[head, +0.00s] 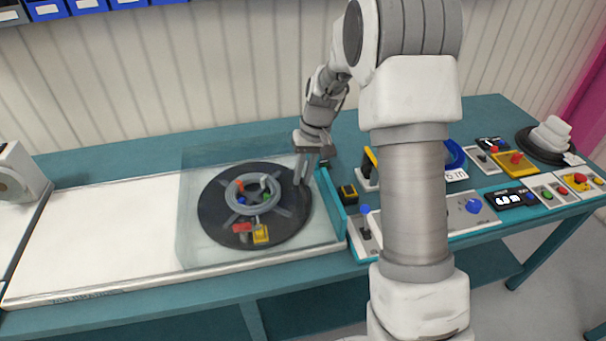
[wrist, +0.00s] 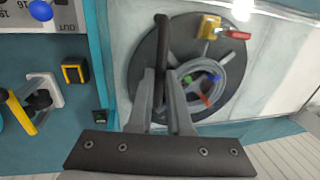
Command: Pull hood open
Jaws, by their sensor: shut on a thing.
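The hood is a clear box (head: 200,165) over a black round turntable (head: 215,222) on the white bench section. My gripper (head: 304,172) is at the hood's right side, fingers pointing down. In the wrist view my gripper (wrist: 160,88) is shut on a dark upright bar, the hood handle (wrist: 161,40), which stands between the two fingers. The hood appears to cover the turntable.
A grey cable coil (head: 232,202) with coloured parts lies on the turntable. Right of the hood are a yellow-black switch (head: 348,193), a blue-knobbed lever (head: 365,212) and several control boxes. The white surface (head: 110,235) to the left is clear.

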